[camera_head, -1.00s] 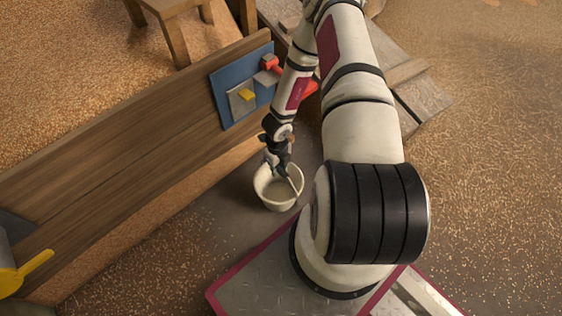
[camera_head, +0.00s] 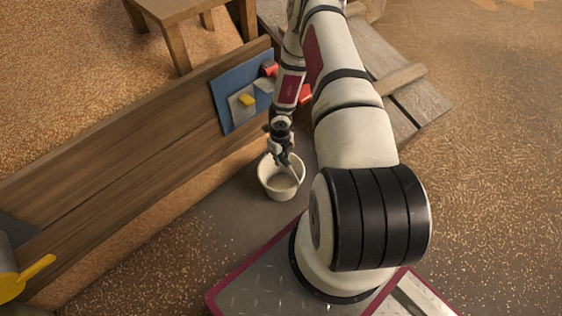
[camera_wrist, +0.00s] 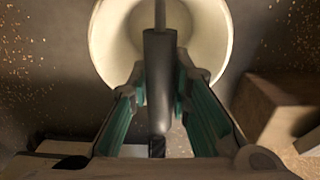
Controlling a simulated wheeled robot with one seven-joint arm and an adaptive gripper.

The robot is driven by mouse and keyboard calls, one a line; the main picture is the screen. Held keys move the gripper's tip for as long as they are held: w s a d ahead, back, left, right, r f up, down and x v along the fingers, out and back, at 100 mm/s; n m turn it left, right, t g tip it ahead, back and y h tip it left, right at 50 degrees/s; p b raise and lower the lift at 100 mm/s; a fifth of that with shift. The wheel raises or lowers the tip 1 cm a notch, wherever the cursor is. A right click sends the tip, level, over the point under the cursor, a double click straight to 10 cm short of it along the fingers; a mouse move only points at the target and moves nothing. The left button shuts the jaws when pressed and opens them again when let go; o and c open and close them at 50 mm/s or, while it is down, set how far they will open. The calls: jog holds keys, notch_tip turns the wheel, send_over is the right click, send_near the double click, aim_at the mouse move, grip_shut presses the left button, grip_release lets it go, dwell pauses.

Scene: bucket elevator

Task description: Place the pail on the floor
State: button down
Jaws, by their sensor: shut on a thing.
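The white pail (camera_head: 281,184) hangs upright below my gripper (camera_head: 284,160) in the head view, in front of the wooden wall. My gripper is shut on the pail's handle. In the wrist view, the pail (camera_wrist: 112,45) shows from above, with its handle grip (camera_wrist: 160,80) between the fingers of my gripper (camera_wrist: 160,95). The pail looks empty. Whether its base touches the grey floor (camera_head: 225,205) cannot be told.
A long wooden wall (camera_head: 110,140) runs at the left, with a blue panel (camera_head: 228,88) bearing a yellow switch. Wooden planks (camera_head: 415,95) lie behind my arm. A yellow-handled thing (camera_head: 30,275) stands at the lower left. Scattered grain covers the floor.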

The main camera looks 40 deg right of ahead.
jog(key=shift+w+d, duration=0.2)
jog(key=shift+d, duration=0.2)
notch_tip(320, 180, down, 4)
jog(key=shift+a+r+b, duration=0.1)
jog(key=shift+r+b, duration=0.15)
jog(key=shift+b, duration=0.6)
jog(key=c, duration=1.5)
grip_release()
